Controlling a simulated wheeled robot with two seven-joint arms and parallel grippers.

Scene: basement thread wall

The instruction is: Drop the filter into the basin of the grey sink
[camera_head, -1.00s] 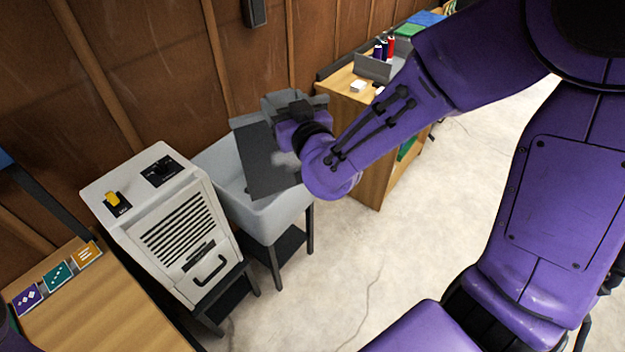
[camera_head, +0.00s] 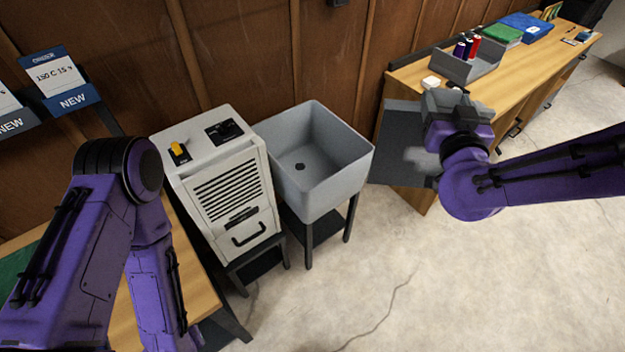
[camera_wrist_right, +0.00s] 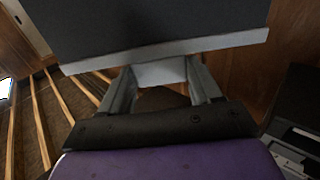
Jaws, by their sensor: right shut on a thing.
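The filter (camera_head: 402,146) is a flat dark grey panel with a pale edge. My right gripper (camera_head: 440,108) is shut on it and holds it in the air, to the right of the sink. In the right wrist view the filter (camera_wrist_right: 150,22) fills the top, with a light tab (camera_wrist_right: 161,73) between the fingers of the right gripper (camera_wrist_right: 163,82). The grey sink (camera_head: 345,158) stands on dark legs, and its basin is empty with a dark drain. My left arm comes in at the left; its gripper does not show.
A white dehumidifier-like unit (camera_head: 226,190) stands directly left of the sink. A wooden bench (camera_head: 420,70) with a grey tray (camera_head: 470,68) of spools is behind the right gripper. A wooden table (camera_head: 196,265) is at lower left. The floor in front of the sink is clear.

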